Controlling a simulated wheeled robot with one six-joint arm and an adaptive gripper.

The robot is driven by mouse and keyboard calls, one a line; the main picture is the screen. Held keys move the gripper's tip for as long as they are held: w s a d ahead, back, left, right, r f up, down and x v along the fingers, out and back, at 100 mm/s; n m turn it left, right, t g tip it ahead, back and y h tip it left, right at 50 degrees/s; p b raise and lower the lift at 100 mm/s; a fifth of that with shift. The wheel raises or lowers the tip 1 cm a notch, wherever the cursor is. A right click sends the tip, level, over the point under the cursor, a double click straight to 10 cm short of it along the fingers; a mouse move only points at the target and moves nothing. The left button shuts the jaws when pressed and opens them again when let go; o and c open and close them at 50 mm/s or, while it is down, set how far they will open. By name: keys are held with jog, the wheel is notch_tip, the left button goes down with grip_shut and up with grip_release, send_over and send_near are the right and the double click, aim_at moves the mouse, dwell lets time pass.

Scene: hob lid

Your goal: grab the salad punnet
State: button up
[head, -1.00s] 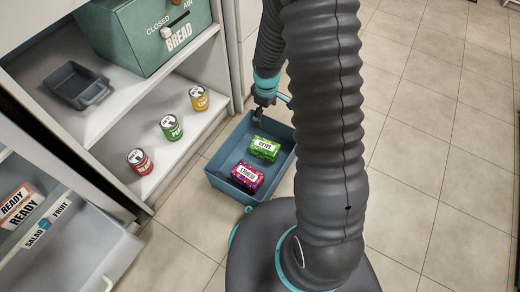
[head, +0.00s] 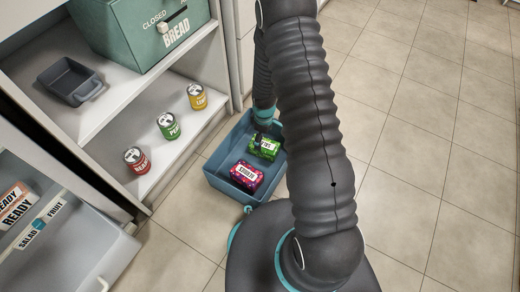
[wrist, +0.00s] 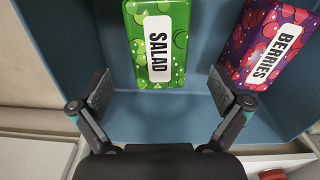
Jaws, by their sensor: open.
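The salad punnet (head: 264,149) is a green pack with a white SALAD label. It lies in a blue crate (head: 212,176) on the floor. In the wrist view the salad punnet (wrist: 158,40) is at the top centre, ahead of the gap between my fingers. My gripper (wrist: 160,92) is open and empty, its fingers spread wider than the punnet and not touching it. In the head view my gripper (head: 264,128) is over the far end of the crate, and it partly hides the punnet.
A berries punnet (head: 247,175), pink and purple, lies in the same crate beside the salad punnet. The crate's walls surround both. Several cans, such as the green one (head: 169,126), stand on the low shelf at left. Tiled floor (head: 430,150) is clear at right.

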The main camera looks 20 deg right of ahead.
aim_at(264, 144)
jog(key=shift+d+f+b, duration=0.15)
jog(key=shift+f+b, duration=0.35)
jog(key=shift+f, duration=2.15)
jog(key=c, duration=1.4)
